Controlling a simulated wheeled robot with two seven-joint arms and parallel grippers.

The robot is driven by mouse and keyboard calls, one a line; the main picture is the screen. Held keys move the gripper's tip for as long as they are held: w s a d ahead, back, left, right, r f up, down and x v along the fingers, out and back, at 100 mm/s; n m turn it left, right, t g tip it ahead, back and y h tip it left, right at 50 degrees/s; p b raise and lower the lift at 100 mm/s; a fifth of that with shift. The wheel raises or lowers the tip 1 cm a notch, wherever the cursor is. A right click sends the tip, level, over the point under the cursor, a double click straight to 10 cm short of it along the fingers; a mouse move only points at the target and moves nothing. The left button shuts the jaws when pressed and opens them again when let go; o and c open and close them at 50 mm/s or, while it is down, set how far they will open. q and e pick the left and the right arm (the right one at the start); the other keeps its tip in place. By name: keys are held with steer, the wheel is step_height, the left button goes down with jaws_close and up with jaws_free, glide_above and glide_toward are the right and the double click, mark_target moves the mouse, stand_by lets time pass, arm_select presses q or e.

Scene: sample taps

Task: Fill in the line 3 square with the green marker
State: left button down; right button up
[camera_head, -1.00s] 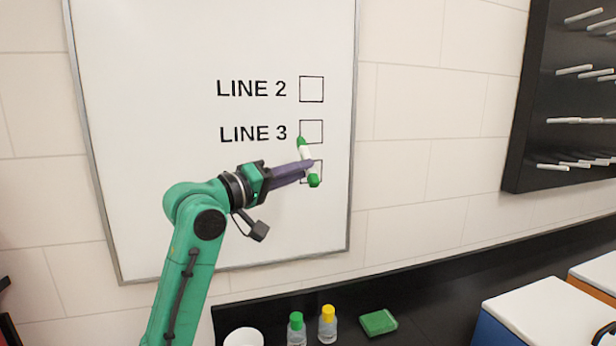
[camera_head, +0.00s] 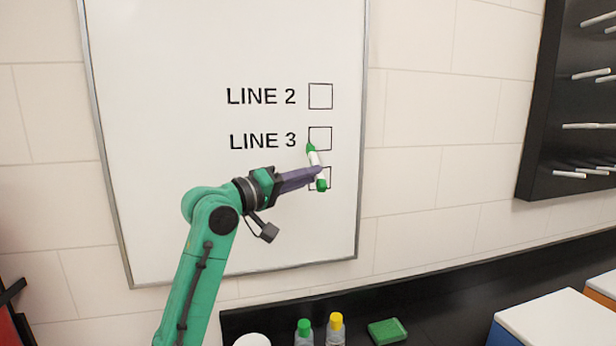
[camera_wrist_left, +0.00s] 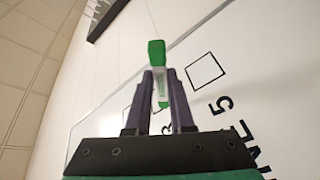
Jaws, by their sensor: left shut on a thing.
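The whiteboard (camera_head: 200,60) on the wall bears the words LINE 2 and LINE 3, each with an outlined square to its right. The line 3 square (camera_head: 321,137) looks unfilled. My left gripper (camera_head: 317,173) is shut on the green marker (camera_head: 313,158), a white body with green ends. The marker is tilted, its upper green end over the lower left corner of the line 3 square. I cannot tell whether it touches the board. The gripper partly hides a lower square. In the left wrist view the marker (camera_wrist_left: 157,60) stands between the fingers (camera_wrist_left: 160,100). My right gripper is out of view.
Below the board, a dark counter (camera_head: 450,318) holds a green-capped bottle (camera_head: 304,330), a yellow-capped bottle (camera_head: 336,328), a green block (camera_head: 387,331) and a white round container (camera_head: 252,340). A white-lidded box (camera_head: 560,325) stands at right. A dark rack with pegs (camera_head: 560,110) hangs upper right.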

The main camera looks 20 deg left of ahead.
arm_select(q)
steer(key=shift+w+a, duration=0.25)
steer(key=shift+w, duration=0.2)
